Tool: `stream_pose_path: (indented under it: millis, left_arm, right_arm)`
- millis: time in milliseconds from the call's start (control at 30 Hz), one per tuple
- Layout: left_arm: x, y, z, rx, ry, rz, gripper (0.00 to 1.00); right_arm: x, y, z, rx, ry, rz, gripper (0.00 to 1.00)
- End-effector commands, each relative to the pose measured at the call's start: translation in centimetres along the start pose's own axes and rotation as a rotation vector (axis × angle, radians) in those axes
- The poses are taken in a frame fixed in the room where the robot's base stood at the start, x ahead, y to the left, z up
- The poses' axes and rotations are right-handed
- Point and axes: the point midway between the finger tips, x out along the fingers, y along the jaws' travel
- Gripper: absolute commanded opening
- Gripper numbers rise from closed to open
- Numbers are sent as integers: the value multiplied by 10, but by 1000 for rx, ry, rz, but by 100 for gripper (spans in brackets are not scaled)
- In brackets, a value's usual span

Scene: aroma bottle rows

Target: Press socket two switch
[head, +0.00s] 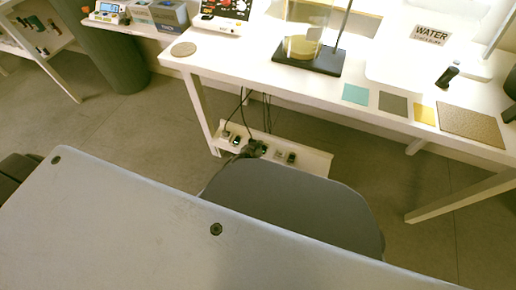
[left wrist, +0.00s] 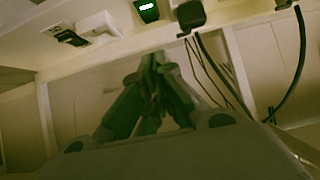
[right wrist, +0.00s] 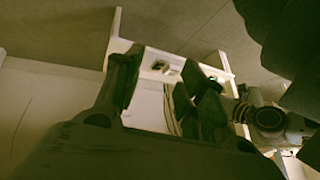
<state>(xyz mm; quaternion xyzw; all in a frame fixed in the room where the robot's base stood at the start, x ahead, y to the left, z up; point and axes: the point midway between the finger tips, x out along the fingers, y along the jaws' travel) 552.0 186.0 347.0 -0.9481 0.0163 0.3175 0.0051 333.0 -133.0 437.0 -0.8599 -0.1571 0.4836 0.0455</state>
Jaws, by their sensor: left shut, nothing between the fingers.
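The white socket strip (head: 312,155) lies low under the white table, with several dark sockets or switches and plugs along it. In the left wrist view, one switch (left wrist: 147,9) shows a lit green mark at the top edge, with a black plug (left wrist: 190,14) to its right. No number is readable, so I cannot tell which is socket two. My left gripper (left wrist: 154,60) is shut and empty, its tips just below the lit switch in that view; contact cannot be told. It shows small and dark at the strip in the head view (head: 245,152). My right gripper (right wrist: 163,88) is open and empty.
Black cables (head: 267,110) hang from the table to the strip. The white table (head: 225,52) above carries a glass case on a black base (head: 310,58) and coloured mats. A table leg (head: 200,110) stands left of the strip. A dark green bin (head: 110,55) stands farther left.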

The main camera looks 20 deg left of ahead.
Motion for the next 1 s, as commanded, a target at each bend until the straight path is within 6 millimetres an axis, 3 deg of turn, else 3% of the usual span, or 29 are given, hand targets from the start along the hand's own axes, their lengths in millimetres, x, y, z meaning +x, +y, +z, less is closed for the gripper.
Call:
stream_pose_path:
  millis: [33, 100, 1000]
  left_arm:
    - [6, 0, 0, 0, 1, 0, 0]
    - [12, 0, 1, 1, 1, -1, 0]
    - [84, 0, 0, 1, 1, 0, 0]
  right_arm:
    - [9, 2, 12, 8, -5, -2, 40]
    - [15, 2, 16, 14, 5, -6, 40]
    - [51, 4, 30, 27, 70, -55, 40]
